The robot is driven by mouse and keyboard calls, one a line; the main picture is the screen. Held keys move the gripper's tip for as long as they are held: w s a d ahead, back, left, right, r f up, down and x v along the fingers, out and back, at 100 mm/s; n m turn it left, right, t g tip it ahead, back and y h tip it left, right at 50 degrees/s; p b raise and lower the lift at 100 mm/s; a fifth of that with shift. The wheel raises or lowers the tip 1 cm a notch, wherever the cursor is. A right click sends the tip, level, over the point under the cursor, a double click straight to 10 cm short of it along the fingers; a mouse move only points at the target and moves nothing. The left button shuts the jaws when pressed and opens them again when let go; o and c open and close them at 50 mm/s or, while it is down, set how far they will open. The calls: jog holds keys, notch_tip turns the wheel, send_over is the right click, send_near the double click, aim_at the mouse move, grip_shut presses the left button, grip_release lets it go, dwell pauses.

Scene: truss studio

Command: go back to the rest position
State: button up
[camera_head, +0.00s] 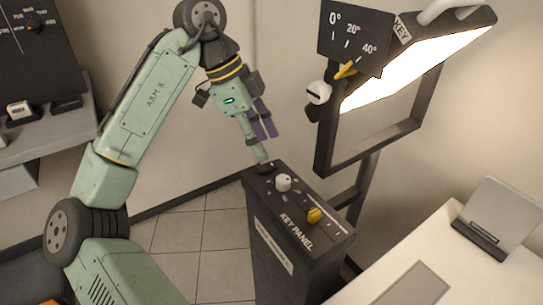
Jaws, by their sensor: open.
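My gripper (262,160) is at the end of my green arm, pointing down in the middle of the view. Its tip is at the far left corner of the top of the dark key panel (308,235). I cannot tell whether it touches the panel. The fingers are small here and partly hidden by the wrist parts, and nothing shows held in them. A white knob (283,182) and a yellow knob (314,215) are on the panel top, to the right of my gripper.
A lit key lamp (415,60) in a dark frame stands behind the panel, with a dial plate (354,38) and yellow pointer. A white table (440,255) with a tilted grey plate (499,218) is at right. A dark console (35,65) is at left. Tiled floor (180,235) is open between.

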jog(key=shift+v, duration=0.85)
